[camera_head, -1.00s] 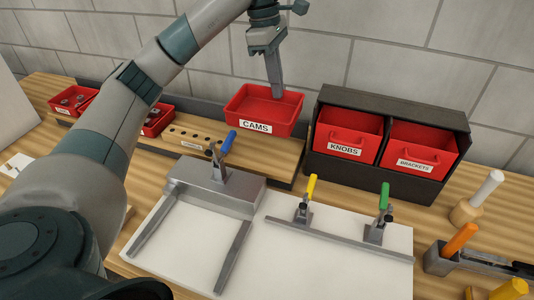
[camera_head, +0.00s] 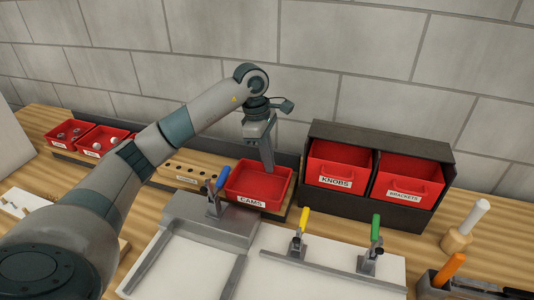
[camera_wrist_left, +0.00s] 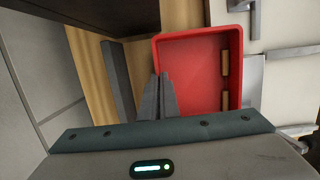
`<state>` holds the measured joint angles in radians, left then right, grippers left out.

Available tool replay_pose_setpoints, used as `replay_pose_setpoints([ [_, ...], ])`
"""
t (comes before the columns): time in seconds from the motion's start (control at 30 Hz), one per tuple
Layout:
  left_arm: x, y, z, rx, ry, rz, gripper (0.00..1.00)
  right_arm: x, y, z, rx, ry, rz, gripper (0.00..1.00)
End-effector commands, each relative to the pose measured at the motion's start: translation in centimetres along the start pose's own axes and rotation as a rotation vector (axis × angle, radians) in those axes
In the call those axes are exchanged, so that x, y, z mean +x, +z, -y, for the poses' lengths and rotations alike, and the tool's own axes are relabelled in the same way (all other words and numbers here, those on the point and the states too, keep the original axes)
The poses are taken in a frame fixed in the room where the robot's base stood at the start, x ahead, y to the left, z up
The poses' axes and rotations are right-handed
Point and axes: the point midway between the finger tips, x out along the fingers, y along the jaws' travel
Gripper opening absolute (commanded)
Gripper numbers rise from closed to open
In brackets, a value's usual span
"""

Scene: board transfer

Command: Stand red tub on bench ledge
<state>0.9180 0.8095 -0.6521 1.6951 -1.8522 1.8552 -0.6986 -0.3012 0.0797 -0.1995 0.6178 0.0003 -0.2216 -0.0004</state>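The red tub labelled CAMS (camera_head: 251,202) is at the right part of the wooden bench ledge (camera_head: 187,171), upright, and looks empty inside. I cannot tell whether its underside touches the ledge. My left gripper (camera_head: 267,169) reaches down from above at the tub's back wall. In the left wrist view its two fingers (camera_wrist_left: 160,76) are close together at the rim of the tub (camera_wrist_left: 205,38), and look shut on that wall. The tub's underside is hidden. My right gripper is not in view.
A black rack (camera_head: 437,152) with red KNOBS and BRACKETS bins stands close to the tub's right. A metal fixture with a blue-handled clamp (camera_head: 221,180) is close in front. White panels lie before it.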

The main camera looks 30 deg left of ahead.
Motion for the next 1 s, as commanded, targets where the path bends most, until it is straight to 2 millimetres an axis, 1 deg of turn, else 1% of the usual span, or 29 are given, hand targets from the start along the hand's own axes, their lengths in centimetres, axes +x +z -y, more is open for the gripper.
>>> replay_pose_setpoints([
  [0.07,0.8,-0.2,0.1,-0.001,-0.002,0.0,0.0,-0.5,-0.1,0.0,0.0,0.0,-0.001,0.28],
  [0.2,0.8,-0.4,-0.6,-0.001,0.001,0.001,0.0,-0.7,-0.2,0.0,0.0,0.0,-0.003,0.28],
  [0.57,0.7,-0.5,-0.8,-0.001,0.001,0.001,0.0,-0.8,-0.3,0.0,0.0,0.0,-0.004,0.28],
  [0.67,0.5,-0.7,-1.4,-0.003,0.0,0.001,0.0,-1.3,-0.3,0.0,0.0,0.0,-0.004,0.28],
  [0.9,0.2,-1.7,-3.7,-0.004,0.0,0.003,0.0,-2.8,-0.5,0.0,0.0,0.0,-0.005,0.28],
  [1.0,1.0,-1.9,-3.6,-0.001,-0.002,0.0,0.0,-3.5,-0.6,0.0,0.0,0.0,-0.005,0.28],
])
